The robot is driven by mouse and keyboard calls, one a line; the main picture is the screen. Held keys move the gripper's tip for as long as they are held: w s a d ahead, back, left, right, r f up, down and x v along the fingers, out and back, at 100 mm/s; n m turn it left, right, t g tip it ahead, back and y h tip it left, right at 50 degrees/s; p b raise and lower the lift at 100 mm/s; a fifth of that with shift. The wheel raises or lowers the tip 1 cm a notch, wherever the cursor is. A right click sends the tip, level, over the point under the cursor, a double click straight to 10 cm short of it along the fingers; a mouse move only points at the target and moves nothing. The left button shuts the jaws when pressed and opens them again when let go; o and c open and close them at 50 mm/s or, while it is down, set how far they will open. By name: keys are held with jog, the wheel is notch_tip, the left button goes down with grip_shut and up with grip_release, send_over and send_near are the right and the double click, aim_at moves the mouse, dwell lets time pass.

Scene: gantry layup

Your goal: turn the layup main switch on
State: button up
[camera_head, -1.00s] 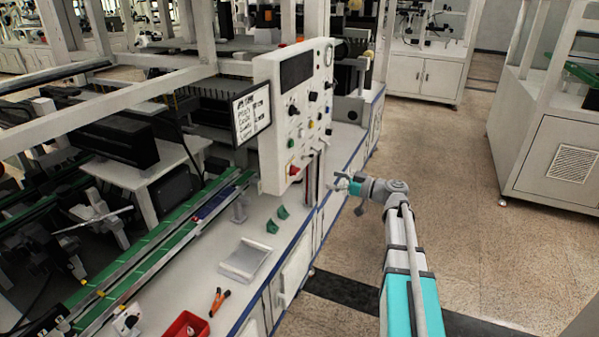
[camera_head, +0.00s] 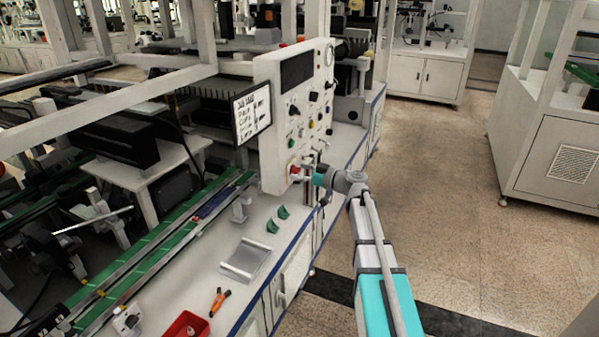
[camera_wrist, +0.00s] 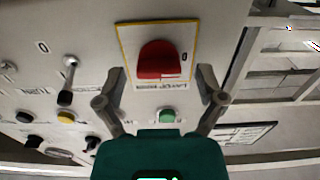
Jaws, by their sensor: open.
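The main switch is a red rotary knob (camera_wrist: 160,60) on a yellow-edged white plate, with a label beside it that reads roughly "LAYUP MAIN". It sits on the white upright control panel (camera_head: 272,137), where the red knob (camera_head: 293,170) shows low on the panel face. My gripper (camera_wrist: 160,84) is open, with one finger on each side below the knob in the wrist view. The fingers appear apart from the knob. In the head view my gripper (camera_head: 306,172) is close in front of the panel's lower part; its fingertips are hard to make out.
A green button (camera_wrist: 167,116) lies between the fingers in the wrist view. A toggle lever (camera_wrist: 69,75), a yellow button (camera_wrist: 66,117) and black knobs are nearby. The aisle floor is free.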

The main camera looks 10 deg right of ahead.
jog(key=shift+a, duration=0.1)
jog(key=c, duration=1.2)
jog(key=shift+o, duration=0.3)
